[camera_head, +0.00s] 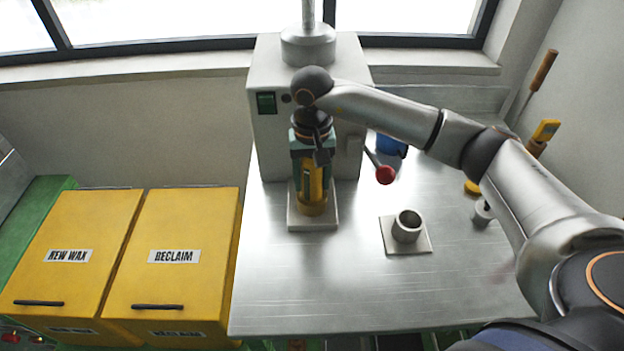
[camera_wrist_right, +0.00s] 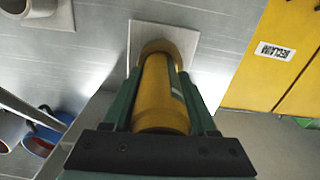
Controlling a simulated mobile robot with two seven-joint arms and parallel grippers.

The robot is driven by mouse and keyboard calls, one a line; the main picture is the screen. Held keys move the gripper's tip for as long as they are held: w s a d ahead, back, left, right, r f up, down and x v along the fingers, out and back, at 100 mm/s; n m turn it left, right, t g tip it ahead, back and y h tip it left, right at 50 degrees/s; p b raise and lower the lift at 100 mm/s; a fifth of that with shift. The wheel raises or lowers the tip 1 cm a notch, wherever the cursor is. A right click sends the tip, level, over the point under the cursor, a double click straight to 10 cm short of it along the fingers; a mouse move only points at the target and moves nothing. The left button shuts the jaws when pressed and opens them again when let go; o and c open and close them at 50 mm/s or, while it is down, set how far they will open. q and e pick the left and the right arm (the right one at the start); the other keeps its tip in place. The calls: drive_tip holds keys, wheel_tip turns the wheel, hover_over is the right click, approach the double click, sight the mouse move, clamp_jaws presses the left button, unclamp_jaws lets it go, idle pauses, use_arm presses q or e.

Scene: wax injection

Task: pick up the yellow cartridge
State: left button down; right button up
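The yellow cartridge (camera_head: 313,187) stands upright on a light square plate (camera_head: 299,221) in front of the grey machine. In the right wrist view the cartridge (camera_wrist_right: 162,98) lies along the middle, its wider yellow end at the plate (camera_wrist_right: 188,40). My right gripper (camera_head: 311,182) points down over it, one green finger on each side. In the wrist view the fingers of the right gripper (camera_wrist_right: 160,85) lie close along its sides with no clear gap, and look shut on it. The cartridge's upper part is hidden by the gripper. My left gripper is not in view.
The grey machine (camera_head: 265,138) stands right behind the cartridge. A red-knobbed lever (camera_head: 385,175) and a blue container (camera_head: 391,147) are to the right. A metal cup (camera_head: 407,226) sits on a small plate. Yellow bins (camera_head: 172,255) stand left; the front table (camera_head: 340,295) is clear.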

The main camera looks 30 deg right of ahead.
clamp_jaws()
drive_tip(key=shift+r, duration=0.1)
idle(0.5)
